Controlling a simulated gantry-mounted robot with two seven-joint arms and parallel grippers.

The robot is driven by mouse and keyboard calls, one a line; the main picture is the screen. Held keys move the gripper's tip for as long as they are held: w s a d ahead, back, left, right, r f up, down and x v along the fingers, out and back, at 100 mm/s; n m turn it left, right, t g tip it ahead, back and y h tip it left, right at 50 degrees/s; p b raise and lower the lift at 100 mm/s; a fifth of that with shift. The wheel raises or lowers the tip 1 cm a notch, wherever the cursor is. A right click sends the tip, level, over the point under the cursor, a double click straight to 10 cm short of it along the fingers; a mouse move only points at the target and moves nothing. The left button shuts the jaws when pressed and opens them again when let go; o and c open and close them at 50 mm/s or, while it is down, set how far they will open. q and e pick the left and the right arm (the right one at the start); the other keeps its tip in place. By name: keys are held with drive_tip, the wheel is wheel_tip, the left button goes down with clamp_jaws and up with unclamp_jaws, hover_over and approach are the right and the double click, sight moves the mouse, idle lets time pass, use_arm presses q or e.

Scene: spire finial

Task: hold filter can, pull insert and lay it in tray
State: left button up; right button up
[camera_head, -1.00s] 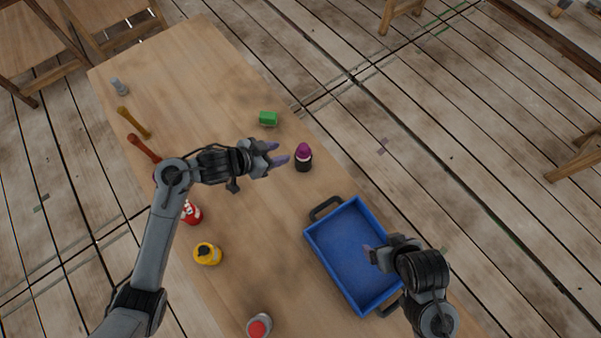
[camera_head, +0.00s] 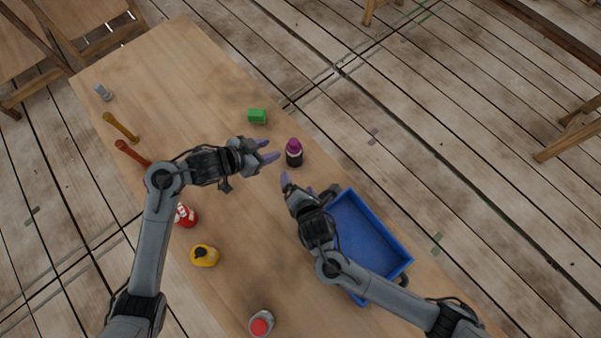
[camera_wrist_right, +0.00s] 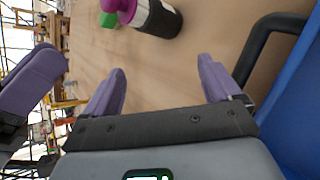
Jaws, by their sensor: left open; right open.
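The filter can (camera_head: 294,158) is a dark cylinder with a pale band, standing on the table, and the purple insert (camera_head: 293,145) sits in its top. The can (camera_wrist_right: 161,18) and the insert (camera_wrist_right: 122,6) also show at the top of the right wrist view. My left gripper (camera_head: 272,153) is open just left of the can, apart from it. My right gripper (camera_head: 298,185) is open below the can, near the tray's upper left corner, and empty; its fingers (camera_wrist_right: 160,90) are spread in the wrist view. The blue tray (camera_head: 404,254) is partly hidden by my right arm.
A green block (camera_head: 257,116) lies beyond the can. A red can (camera_head: 185,216), a yellow container (camera_head: 204,256) and a red-topped grey container (camera_head: 261,323) stand along the table's left and front. Brown-handled tools (camera_head: 122,127) lie at the far left. The table's upper middle is clear.

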sight(296, 157)
drive_tip(key=shift+w+a+f+n+t, duration=0.15)
drive_tip(key=shift+w+f+n+t, duration=0.5)
drive_tip(key=shift+w+n, duration=1.3)
drive_tip(key=shift+w+a+f+n+t, duration=0.1)
drive_tip(key=shift+w+f+n+t, duration=0.2)
drive_tip(key=shift+w+f+n, duration=1.55)
drive_tip(key=shift+w+a+r+n+t, duration=0.15)
drive_tip(key=shift+w+n+t, duration=0.5)
drive_tip(key=shift+w, duration=2.4)
drive_tip(key=shift+c, duration=0.2)
drive_tip(key=c, duration=1.1)
use_arm(q)
drive_tip(key=o, duration=0.4)
